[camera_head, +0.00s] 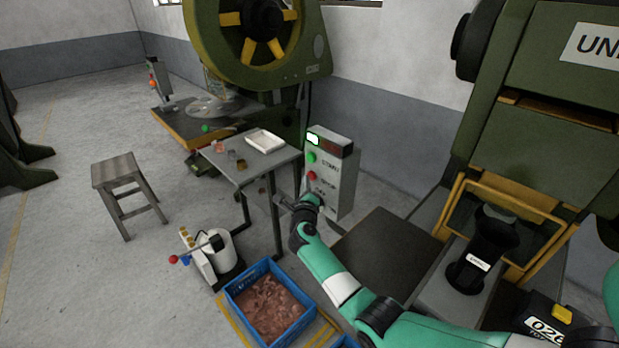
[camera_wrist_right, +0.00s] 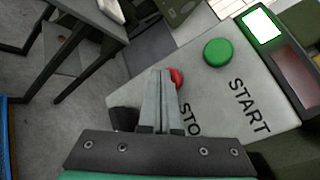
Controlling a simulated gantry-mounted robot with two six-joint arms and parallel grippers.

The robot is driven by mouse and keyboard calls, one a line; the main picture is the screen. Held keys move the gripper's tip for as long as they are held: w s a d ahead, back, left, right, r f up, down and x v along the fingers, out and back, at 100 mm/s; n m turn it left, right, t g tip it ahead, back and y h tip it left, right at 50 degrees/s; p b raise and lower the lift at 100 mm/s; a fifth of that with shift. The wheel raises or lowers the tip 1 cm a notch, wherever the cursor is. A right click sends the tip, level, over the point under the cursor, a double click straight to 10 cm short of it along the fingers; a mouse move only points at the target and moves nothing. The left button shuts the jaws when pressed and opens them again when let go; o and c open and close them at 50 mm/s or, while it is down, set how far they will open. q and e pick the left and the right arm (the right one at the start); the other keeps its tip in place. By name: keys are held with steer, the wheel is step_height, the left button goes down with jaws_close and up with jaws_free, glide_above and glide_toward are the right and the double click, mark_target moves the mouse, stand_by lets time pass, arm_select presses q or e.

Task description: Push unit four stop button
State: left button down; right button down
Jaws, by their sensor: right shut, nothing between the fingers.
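The control box (camera_head: 345,180) stands beside the small grey table, with a green START button (camera_head: 311,157) above a red STOP button (camera_head: 311,176). My right gripper (camera_head: 284,202) is just below and in front of the red button in the head view. In the right wrist view its shut, empty fingers (camera_wrist_right: 160,72) partly cover the red STOP button (camera_wrist_right: 177,78) and the end of its label. I cannot tell whether the fingertips touch it. The green START button (camera_wrist_right: 218,53) is clear to the upper right. My left gripper is not in view.
A grey table (camera_head: 240,172) with a white tray (camera_head: 265,141) stands left of the box. A wooden stool (camera_head: 116,170), a blue crate (camera_head: 238,296) of copper pieces and a white device (camera_head: 215,252) stand on the floor. Large green presses stand behind and at the right.

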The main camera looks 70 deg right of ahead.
steer(key=shift+s+d, duration=0.1)
steer(key=shift+d, duration=0.15)
stand_by(0.4)
steer(key=shift+a, duration=0.1)
steer(key=shift+w+a+p, duration=0.3)
steer(key=shift+w+a, duration=0.05)
steer(key=shift+a, duration=0.4)
steer(key=shift+w+a, duration=0.3)
steer(key=shift+a, duration=0.45)
steer(key=shift+w+a, duration=0.35)
steer(key=shift+a, duration=0.45)
steer(key=shift+w+a, duration=0.3)
steer(key=shift+a, duration=0.45)
